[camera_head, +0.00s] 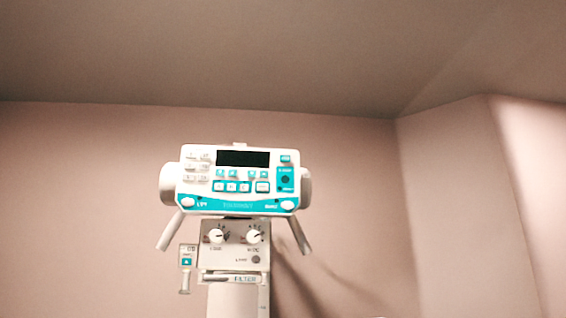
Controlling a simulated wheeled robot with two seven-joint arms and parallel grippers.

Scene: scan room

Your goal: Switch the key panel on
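The key panel (240,206) is a white and teal control box in the middle of the head view, mounted high in front of the wall. It has a dark, blank display (243,158) at its top. Rows of small buttons sit below the display and to its left. A dark round spot (285,180) sits on a teal patch at the right, and white oval buttons lie at the lower left (187,202) and lower right (287,205). Neither of my grippers is in view.
Below the panel is a white box with two knobs (217,236) and a round button. A small tag-like piece (187,258) hangs at its left. Angled handles (170,231) stick out on both sides. The pink walls (80,200) and ceiling are bare.

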